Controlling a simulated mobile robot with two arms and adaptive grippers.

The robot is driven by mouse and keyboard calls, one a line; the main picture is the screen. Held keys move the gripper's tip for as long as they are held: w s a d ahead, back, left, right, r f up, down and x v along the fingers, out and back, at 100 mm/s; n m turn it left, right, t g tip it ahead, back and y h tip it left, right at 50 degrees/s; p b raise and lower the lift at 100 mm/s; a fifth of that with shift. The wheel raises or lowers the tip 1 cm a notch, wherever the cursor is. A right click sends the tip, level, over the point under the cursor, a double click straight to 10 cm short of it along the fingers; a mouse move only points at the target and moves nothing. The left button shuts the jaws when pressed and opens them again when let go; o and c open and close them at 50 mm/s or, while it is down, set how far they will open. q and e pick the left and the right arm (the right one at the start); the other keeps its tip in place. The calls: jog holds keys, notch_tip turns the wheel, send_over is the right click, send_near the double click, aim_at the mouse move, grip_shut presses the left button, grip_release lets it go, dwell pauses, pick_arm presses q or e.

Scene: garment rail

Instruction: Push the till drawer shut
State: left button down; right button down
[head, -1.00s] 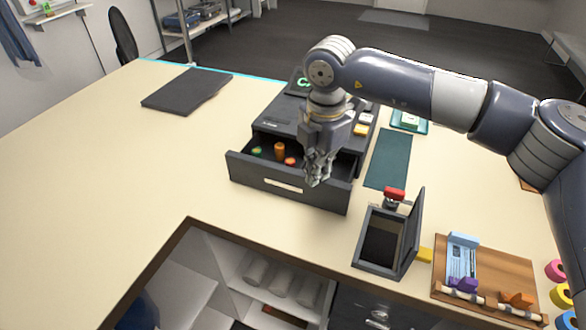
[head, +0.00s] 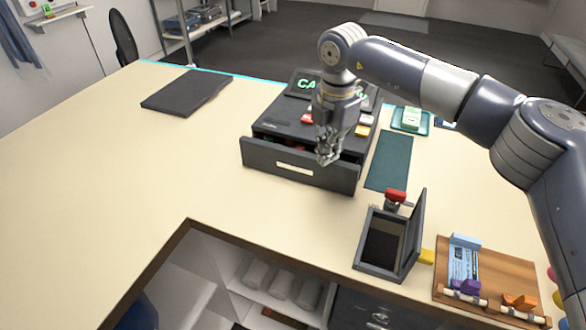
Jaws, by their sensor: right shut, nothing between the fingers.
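The till (head: 280,126) is a dark grey box with a screen and coloured keys on top, standing on the cream counter. Its drawer (head: 262,160), with a pale label on the front, sticks out a little; only a narrow gap shows behind the front panel, with some red and green items just visible inside. My right gripper (head: 326,160) is shut and empty, fingers pointing down at the right part of the drawer front. It seems to be at the front panel, but contact cannot be told. My left gripper is not in view.
An open dark box (head: 380,245) with a raised lid stands at the front right, a red-topped item (head: 395,196) behind it. A wooden tray (head: 500,270) with small items is further right. A teal mat (head: 390,160) lies right of the till. The counter's left (head: 130,170) is mostly clear.

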jog(key=shift+g, duration=0.3)
jog(key=shift+w+d+f+p, duration=0.15)
jog(key=shift+w+d+f, duration=0.2)
jog(key=shift+w+f, duration=0.4)
jog(key=shift+w+d+f+p, duration=0.15)
jog(key=shift+w+d+f, duration=0.2)
jog(key=shift+w+f, duration=0.4)
jog(key=shift+r, duration=0.15)
jog(key=shift+w+r+p, duration=0.25)
jog(key=shift+r+p, duration=0.4)
jog(key=shift+r, duration=0.25)
jog(key=shift+w+r+p, duration=0.25)
jog(key=shift+r+p, duration=0.35)
jog(key=shift+r, duration=0.3)
jog(key=shift+s+a+r+p, duration=0.15)
jog(key=shift+r+p, duration=0.3)
jog(key=shift+r, duration=0.55)
jog(key=shift+s+d+r+p, duration=0.15)
jog(key=shift+r+p, duration=0.25)
jog(key=shift+r, duration=0.6)
jog(key=shift+a, duration=0.1)
